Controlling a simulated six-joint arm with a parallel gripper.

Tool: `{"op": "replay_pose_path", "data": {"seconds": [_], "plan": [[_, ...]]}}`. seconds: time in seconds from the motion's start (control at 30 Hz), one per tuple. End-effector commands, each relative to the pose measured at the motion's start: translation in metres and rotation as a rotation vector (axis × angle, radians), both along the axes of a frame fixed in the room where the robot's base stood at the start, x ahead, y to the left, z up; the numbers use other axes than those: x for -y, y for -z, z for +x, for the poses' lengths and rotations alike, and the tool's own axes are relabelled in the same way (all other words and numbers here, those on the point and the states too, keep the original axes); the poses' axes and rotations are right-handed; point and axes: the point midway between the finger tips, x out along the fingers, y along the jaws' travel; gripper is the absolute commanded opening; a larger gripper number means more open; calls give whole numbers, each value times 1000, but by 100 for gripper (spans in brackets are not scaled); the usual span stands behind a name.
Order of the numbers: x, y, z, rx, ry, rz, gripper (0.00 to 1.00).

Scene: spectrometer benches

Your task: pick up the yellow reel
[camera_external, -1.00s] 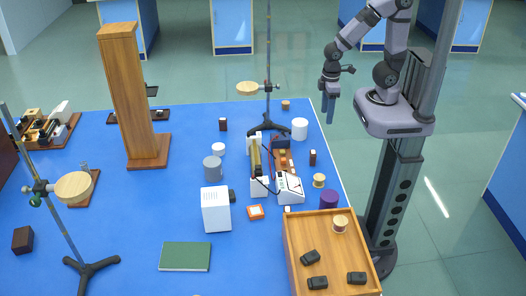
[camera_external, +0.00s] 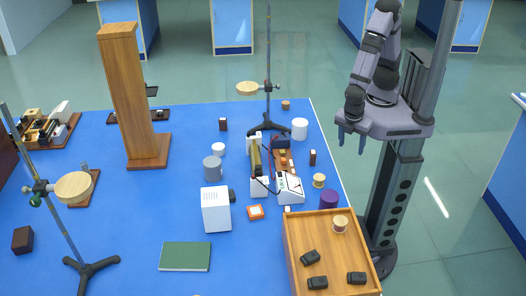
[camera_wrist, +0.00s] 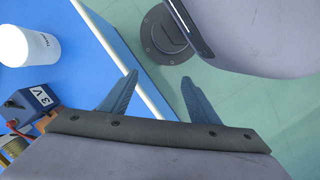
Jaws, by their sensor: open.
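A small pale-yellow reel (camera_external: 319,181) stands on the blue table near its right edge, beside a purple cylinder. A similar pale-yellow reel (camera_external: 340,224) sits inside the wooden tray (camera_external: 303,272). I cannot tell for certain which one the task names. My gripper (camera_external: 351,143) is open and empty, pointing down just off the table's right edge, higher up and apart from both reels. In the wrist view my gripper (camera_wrist: 160,80) shows its two blue fingers spread with nothing between them. Neither reel shows clearly in the wrist view.
A white cup (camera_external: 300,129), also in the wrist view (camera_wrist: 36,46), and a purple cylinder (camera_external: 328,199) stand near the right edge. A wired apparatus (camera_external: 290,189) lies left of the table reel. Black blocks (camera_external: 317,283) lie in the tray. A stand (camera_external: 269,126) rises behind.

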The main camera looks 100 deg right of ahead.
Motion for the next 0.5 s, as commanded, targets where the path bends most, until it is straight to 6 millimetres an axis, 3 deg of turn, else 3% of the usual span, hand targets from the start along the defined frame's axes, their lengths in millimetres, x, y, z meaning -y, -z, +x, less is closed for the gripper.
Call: {"op": "replay_pose_path", "data": {"seconds": [0.3,0.5], "plan": [[-52,28,-3,22,-491,-99,56],[-89,34,28,65,-864,-158,56]]}}
